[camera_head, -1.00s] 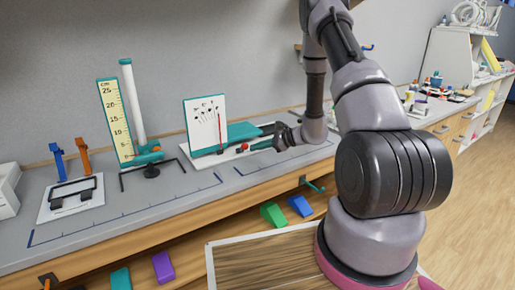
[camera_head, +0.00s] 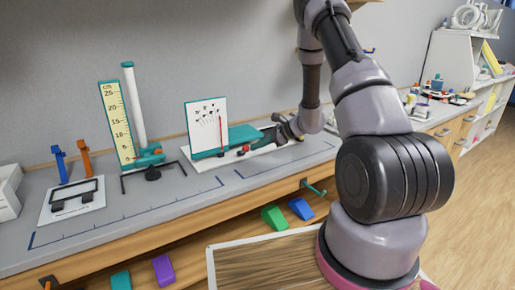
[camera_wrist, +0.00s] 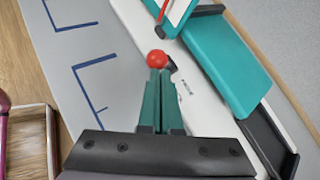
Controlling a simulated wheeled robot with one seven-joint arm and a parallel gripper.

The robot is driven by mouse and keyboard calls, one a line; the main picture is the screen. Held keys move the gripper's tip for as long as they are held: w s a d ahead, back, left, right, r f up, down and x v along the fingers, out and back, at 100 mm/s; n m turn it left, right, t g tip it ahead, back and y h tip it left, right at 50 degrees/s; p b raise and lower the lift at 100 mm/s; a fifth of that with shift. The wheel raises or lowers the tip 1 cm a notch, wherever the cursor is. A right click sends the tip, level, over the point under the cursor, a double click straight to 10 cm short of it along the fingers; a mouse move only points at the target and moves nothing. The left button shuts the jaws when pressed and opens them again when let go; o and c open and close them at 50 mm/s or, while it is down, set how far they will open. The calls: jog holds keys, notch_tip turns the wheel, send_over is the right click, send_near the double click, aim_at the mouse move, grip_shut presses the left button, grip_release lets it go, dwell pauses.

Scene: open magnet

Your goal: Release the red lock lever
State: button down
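The red lock lever's round knob (camera_wrist: 157,58) shows in the wrist view at the edge of a white base (camera_wrist: 200,108), just beyond my fingertips. My gripper (camera_wrist: 158,72) has its two teal fingers close together, shut or nearly so, pointing at the knob. I cannot tell whether the tips touch it. In the head view the small red knob (camera_head: 245,149) is at the front of the white base, beside a teal block (camera_head: 238,139). My gripper (camera_head: 264,146) is to its right; its fingertips are too small to make out there.
A white panel (camera_head: 206,112) with a red pointer stands left of the teal block. A ruler stand (camera_head: 117,125) and a frame with blue and orange posts (camera_head: 72,200) are farther left. The bench front (camera_head: 150,222) has blue marked lines and free room.

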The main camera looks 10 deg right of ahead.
jog(key=w+r+g, duration=0.1)
jog(key=w+a+r+m+g+h, duration=0.1)
jog(key=shift+g+h, duration=0.3)
jog(key=shift+g, duration=0.1)
jog(key=g, duration=0.1)
jog(key=w, duration=0.1)
jog(key=w+r+m+g+h, duration=0.1)
jog(key=shift+w+a+g, duration=0.15)
jog(key=shift+a+g, duration=0.15)
jog(key=shift+w, duration=0.15)
dwell(0.4)
jog(key=shift+r, duration=0.8)
